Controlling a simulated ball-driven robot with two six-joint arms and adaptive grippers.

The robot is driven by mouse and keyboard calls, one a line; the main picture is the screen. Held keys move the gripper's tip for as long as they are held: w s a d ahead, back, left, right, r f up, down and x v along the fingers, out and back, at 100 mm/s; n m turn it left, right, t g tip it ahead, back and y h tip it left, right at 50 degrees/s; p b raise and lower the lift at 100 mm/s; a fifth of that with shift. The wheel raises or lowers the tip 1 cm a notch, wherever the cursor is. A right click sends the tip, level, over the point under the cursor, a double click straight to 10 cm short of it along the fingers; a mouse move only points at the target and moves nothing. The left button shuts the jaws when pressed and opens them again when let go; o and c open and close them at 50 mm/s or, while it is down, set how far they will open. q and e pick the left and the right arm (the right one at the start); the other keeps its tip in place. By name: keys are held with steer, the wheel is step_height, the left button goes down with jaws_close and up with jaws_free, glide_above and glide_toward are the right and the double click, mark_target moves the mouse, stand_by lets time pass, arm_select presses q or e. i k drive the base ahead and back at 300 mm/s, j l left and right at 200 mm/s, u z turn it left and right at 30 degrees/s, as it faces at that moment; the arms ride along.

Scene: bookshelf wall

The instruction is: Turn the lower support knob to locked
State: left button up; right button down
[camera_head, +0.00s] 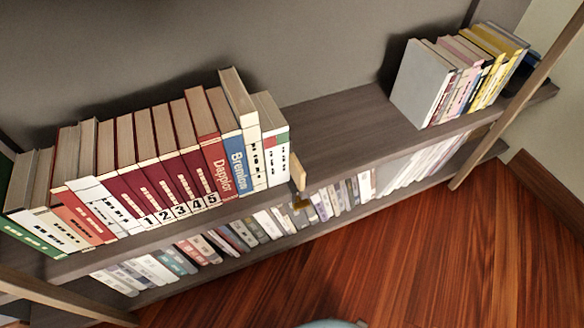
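A small tan wooden piece (297,172) stands at the front edge of the upper shelf, just right of the left row of books. Below it, under the shelf edge, is a small brass-coloured part (301,204), which may be the lower support knob. It is too small to tell whether it is turned to locked. Neither of my grippers is in view.
The upper shelf (345,118) carries a long book row (165,150) at left and a shorter one (465,75) at right, with bare board between. The lower shelf (270,247) is full of books. Slanting posts (520,90) flank the shelves. The wooden floor (400,260) is clear.

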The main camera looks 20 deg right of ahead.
mark_target(301, 204)
steer(key=z, duration=0.75)
